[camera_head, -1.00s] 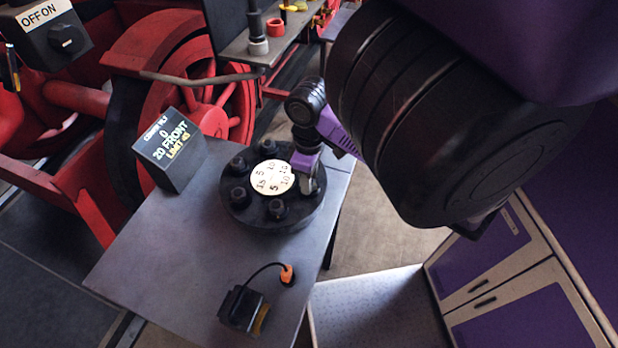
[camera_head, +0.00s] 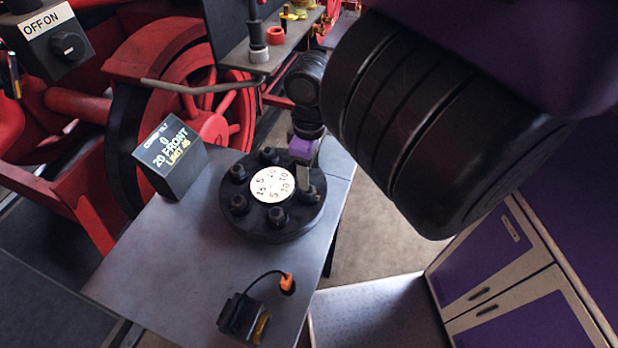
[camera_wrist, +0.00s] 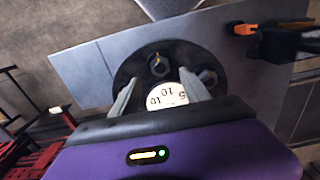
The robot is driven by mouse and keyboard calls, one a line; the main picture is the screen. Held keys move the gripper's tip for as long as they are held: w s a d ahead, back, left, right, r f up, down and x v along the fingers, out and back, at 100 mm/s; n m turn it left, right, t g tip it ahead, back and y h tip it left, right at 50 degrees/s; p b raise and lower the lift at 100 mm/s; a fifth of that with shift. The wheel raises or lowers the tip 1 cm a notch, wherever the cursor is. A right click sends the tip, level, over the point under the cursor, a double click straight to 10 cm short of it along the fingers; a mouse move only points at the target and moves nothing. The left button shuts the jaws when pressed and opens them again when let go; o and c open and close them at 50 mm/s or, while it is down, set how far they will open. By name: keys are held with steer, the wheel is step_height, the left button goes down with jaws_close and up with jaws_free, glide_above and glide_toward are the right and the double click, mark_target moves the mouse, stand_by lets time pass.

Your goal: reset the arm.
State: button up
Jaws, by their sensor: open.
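My gripper (camera_head: 305,183) is over the right side of a round black flange (camera_head: 262,228) with several black bolts around a white numbered dial (camera_head: 271,185). In the wrist view, my gripper (camera_wrist: 158,92) has its two grey fingers spread apart with nothing between them. The flange also shows in the wrist view (camera_wrist: 128,70), with a bolt (camera_wrist: 158,66) just beyond the fingers and part of the dial (camera_wrist: 166,95) below. I cannot tell whether a finger touches the flange.
The flange sits on a grey table (camera_head: 150,270). A black display box (camera_head: 172,160) reads "20 FRONT". A small black device (camera_head: 243,316) with an orange-tipped cable lies at the front. Red wheels (camera_head: 200,110) and an OFF/ON switch box (camera_head: 50,45) are at left, purple cabinets (camera_head: 480,260) at right.

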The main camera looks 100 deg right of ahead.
steer(key=shift+r, duration=0.65)
steer(key=shift+w, duration=0.1)
steer(key=w+d+n+t+h, duration=0.1)
steer(key=w+d+t+h, duration=0.35)
steer(key=w, duration=0.75)
steer(key=w+a+n+t, duration=0.1)
steer(key=w, duration=0.1)
steer(key=w+a+n+t+b, duration=0.1)
steer(key=w+t, duration=0.1)
steer(key=w+a+t, duration=0.1)
steer(key=shift+w+a+r+n+t+b, duration=0.15)
steer(key=shift+w+n+t+b, duration=0.1)
steer(key=shift+w+n+b, duration=0.15)
steer(key=s+a+f+n+t+y+b, duration=0.1)
steer(key=s+a+t+y+b, duration=0.1)
steer(key=a, duration=1.3)
steer(key=s+a+f+n+t+y+b, duration=0.1)
steer(key=s+a+f+t+y+b, duration=0.1)
steer(key=a, duration=1.3)
steer(key=shift+s+a+t+b, duration=0.35)
steer(key=shift+s+t+b, duration=0.4)
steer(key=shift+s+t, duration=0.15)
